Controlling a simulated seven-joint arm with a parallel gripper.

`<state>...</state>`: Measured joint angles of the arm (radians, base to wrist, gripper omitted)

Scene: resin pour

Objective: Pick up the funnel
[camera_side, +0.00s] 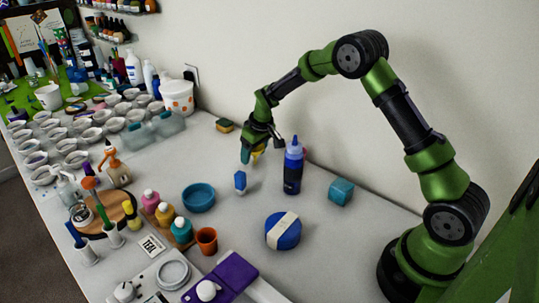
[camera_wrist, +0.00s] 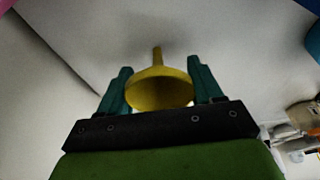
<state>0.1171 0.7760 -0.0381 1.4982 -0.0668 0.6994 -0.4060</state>
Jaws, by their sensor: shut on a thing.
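The yellow funnel (camera_wrist: 158,92) sits between the two teal fingers of my gripper (camera_wrist: 160,66) in the wrist view. Its wide cone is nearest the palm and its narrow spout points away from it. In the side view, my gripper (camera_side: 251,152) hangs over the table in front of the wall, shut on the funnel. Only a small yellow part of the funnel (camera_side: 257,154) shows there, partly hidden by the fingers. I cannot tell for sure whether the funnel touches the table.
A teal cube (camera_side: 341,192), a blue round item with a white band (camera_side: 283,231) and a blue bowl (camera_side: 198,198) stand nearby. Many cups crowd the left.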

